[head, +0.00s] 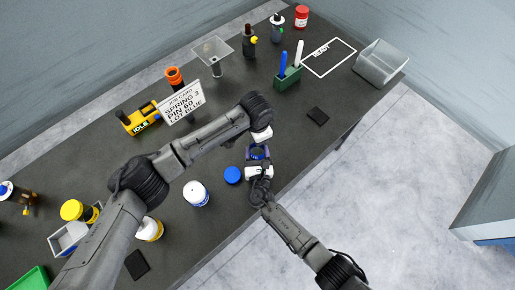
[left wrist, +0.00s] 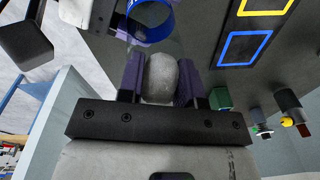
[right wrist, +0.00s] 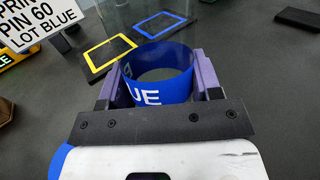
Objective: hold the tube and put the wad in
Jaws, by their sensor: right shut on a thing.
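My right gripper (right wrist: 157,72) is shut on the tube, whose blue band (right wrist: 165,88) shows the white letters "UE" between the purple fingers. The tube's clear part is seen only faintly beyond the band. In the head view the right gripper (head: 258,168) is near the table's front edge. My left gripper (left wrist: 160,70) is shut on a pale, rounded wad (left wrist: 161,82), with a purple finger on each side. The tube's blue band (left wrist: 150,22) shows just beyond the wad in the left wrist view, apart from it in the picture. In the head view the left fingertips are hidden.
A job card (head: 183,102) reads "SPRING 3, PIN 60, LOT BLUE". A blue lid (head: 232,174) and a white jar (head: 196,195) are left of the right gripper. A green holder (head: 287,79) with pens, a READY frame (head: 329,57) and a clear bin (head: 380,66) stand farther back.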

